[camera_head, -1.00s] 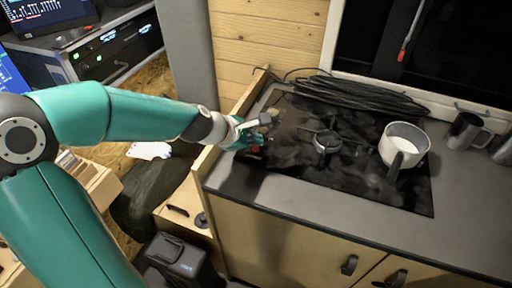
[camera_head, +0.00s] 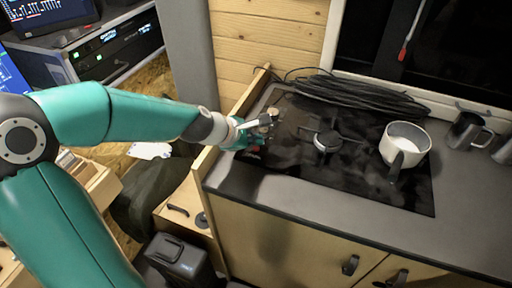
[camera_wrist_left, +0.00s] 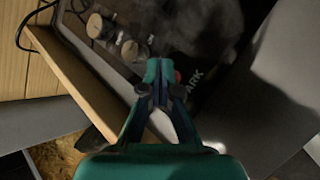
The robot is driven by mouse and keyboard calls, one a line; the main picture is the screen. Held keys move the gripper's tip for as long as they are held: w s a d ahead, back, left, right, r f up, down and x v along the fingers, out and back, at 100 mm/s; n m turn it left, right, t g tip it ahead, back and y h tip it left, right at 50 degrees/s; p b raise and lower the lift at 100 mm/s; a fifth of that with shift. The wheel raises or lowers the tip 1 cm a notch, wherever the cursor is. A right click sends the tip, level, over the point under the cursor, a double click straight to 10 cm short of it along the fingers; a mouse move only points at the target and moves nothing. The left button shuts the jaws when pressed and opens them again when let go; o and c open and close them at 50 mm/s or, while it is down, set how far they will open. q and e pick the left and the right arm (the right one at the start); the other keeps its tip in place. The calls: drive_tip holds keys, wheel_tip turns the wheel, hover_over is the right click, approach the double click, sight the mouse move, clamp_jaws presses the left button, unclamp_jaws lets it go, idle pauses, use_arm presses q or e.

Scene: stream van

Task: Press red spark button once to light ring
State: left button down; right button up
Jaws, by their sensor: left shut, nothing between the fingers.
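The red spark button (camera_wrist_left: 177,77) shows in the left wrist view as a small red patch just right of my fingertips, partly hidden by them. The dark label beside it, partly covered, reads "ARK" (camera_wrist_left: 190,82). My left gripper (camera_wrist_left: 158,72) is shut and empty, its tips over the hob's front-left corner beside the button. I cannot tell whether they touch it. In the head view the left gripper (camera_head: 262,128) is at the hob's left edge. The burner ring (camera_head: 327,141) is at the middle of the black hob (camera_head: 300,165); no clear flame shows. My right gripper is not in view.
Two round knobs (camera_wrist_left: 130,50) sit just beyond the fingertips. A white-filled pot (camera_head: 405,145) stands on the hob's right side. A coiled black cable (camera_head: 355,95) lies along the back, and metal mugs (camera_head: 467,132) stand at right. A wooden edge board (camera_head: 235,120) borders the left.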

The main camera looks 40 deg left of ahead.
sight(255, 149)
use_arm(q)
drive_tip(key=shift+f+b, duration=0.45)
drive_tip(key=shift+f, duration=0.2)
idle(0.6)
drive_tip(key=shift+r, duration=0.1)
drive_tip(key=shift+r+p, duration=0.8)
drive_tip(key=shift+p, duration=0.1)
drive_tip(key=shift+r, duration=0.1)
wheel_tip(255, 149, up, 5)
drive_tip(key=p, duration=0.5)
idle(0.7)
